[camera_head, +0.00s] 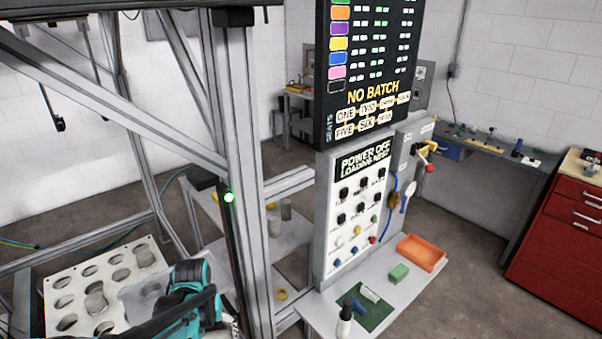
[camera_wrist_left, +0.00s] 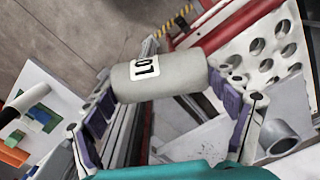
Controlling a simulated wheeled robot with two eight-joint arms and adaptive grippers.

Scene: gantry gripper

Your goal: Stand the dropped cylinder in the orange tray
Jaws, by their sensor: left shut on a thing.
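A light grey cylinder (camera_wrist_left: 182,74) with a white label and dark digits lies crosswise between the fingers of my left gripper (camera_wrist_left: 163,92) in the left wrist view. The fingers are shut on its two ends and hold it on its side relative to the gripper. In the head view my left arm comes in at the bottom left, and the held cylinder cannot be made out there. The orange tray (camera_head: 421,252) sits on the grey shelf under the control panel, to the right of my left arm, and looks empty. My right gripper is not in view.
A metal frame post (camera_head: 240,170) stands between my left arm and the panel (camera_head: 357,205). A green block (camera_head: 399,273) and a green mat (camera_head: 366,308) with small items lie beside the tray. A white plate with holes (camera_head: 65,300) is at left.

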